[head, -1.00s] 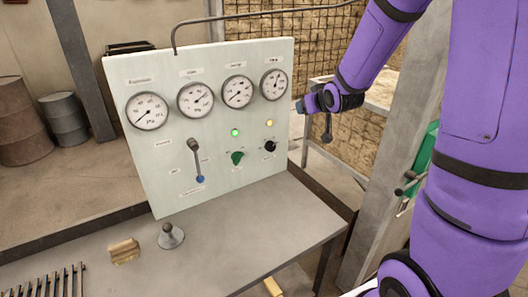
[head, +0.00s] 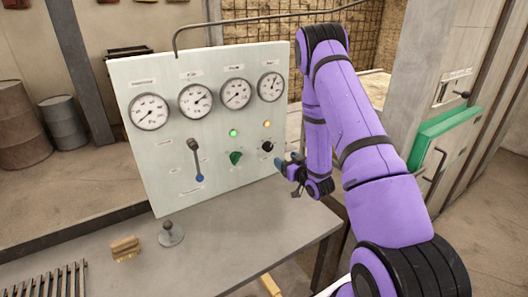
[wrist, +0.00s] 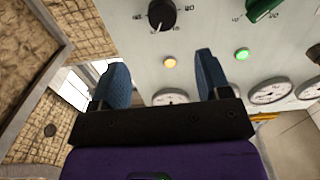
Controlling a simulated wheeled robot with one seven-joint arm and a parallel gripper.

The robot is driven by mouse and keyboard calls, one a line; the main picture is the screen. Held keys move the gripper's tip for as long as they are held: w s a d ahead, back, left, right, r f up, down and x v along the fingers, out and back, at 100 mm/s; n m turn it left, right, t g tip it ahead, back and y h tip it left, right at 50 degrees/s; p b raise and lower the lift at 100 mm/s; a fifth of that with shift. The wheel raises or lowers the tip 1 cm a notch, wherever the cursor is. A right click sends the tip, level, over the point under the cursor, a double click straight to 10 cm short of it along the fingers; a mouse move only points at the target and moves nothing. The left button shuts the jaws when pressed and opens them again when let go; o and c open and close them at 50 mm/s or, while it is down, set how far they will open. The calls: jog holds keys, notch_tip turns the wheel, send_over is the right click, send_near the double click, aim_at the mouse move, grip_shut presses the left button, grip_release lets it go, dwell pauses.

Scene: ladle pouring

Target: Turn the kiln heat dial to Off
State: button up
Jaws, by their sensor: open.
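A black dial (head: 267,146) sits at the lower right of the pale control panel (head: 215,130). The labels are too small to read, so I cannot tell which is the kiln heat dial. My gripper (head: 283,166) is open and empty, close to the black dial. Its blue fingers (wrist: 163,75) appear apart from it.
Several round gauges (head: 149,111) line the panel's upper part. A green lamp (head: 233,133) and an amber lamp (head: 267,124) are above the dials. A blue-tipped lever (head: 197,160) is left of them. A grey bench (head: 230,230) stands in front.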

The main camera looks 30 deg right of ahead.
aim_at(270, 149)
jog(key=w, duration=1)
jog(key=shift+w+a+f, duration=0.25)
jog(key=shift+a+f, duration=0.1)
jog(key=shift+f, duration=0.05)
jog(key=c, duration=0.9)
